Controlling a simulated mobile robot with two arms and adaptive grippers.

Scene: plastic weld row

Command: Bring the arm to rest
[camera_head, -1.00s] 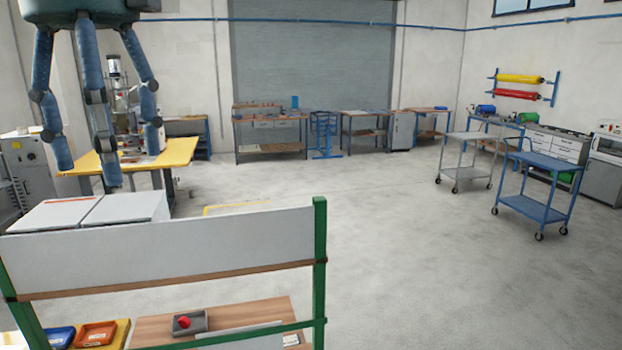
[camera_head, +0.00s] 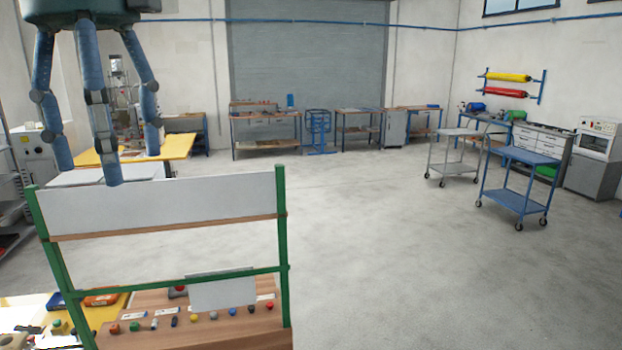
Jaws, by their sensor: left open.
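My left gripper (camera_head: 108,155) hangs in the upper left of the head view, its blue jointed fingers pointing down. The fingers are spread apart, and nothing shows between them. In the picture it overlaps the yellow-topped table and the white panel behind it; I see no contact. My right gripper is not in view.
A green-framed bench with a white back panel (camera_head: 160,205) stands close in front. Its wooden top (camera_head: 240,335) carries several small coloured parts. A blue cart (camera_head: 525,200) and a grey cart (camera_head: 455,155) stand at right. The floor in the middle is clear.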

